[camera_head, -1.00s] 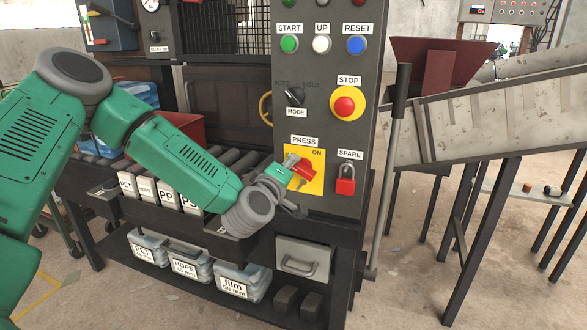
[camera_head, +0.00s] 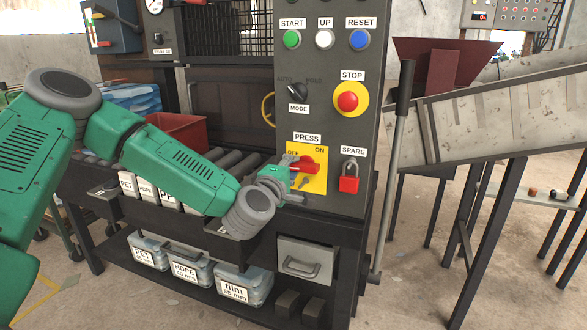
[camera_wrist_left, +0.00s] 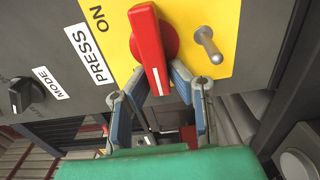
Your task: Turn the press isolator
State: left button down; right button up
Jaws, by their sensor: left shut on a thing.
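The press isolator is a red handle (camera_head: 307,165) on a yellow plate (camera_head: 318,183) under the PRESS label, with OFF at upper left and ON at upper right. The handle lies nearly level across the plate. In the left wrist view the red handle (camera_wrist_left: 152,50) has a white mark on the end towards my gripper. My left gripper (camera_head: 288,169) reaches it from the left and is shut on that end. In the left wrist view the blue pads of the left gripper (camera_wrist_left: 161,80) flank the handle's end. My right gripper is not in view.
A small metal pin (camera_wrist_left: 208,44) sticks out of the plate beside the handle. A red padlock (camera_head: 349,183) hangs under SPARE to the right. The MODE knob (camera_head: 298,91) and STOP button (camera_head: 348,102) are above. A dark shelf (camera_head: 215,238) lies beneath my left wrist.

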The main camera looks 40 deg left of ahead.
pick_arm(q)
jog(key=shift+a, duration=0.2)
jog(key=c, duration=1.5)
grip_release()
jog(key=shift+a+f, duration=0.1)
jog(key=shift+f, duration=0.05)
jog(key=shift+s, duration=0.35)
jog(key=v, duration=1.1)
jog(key=shift+f, duration=0.1)
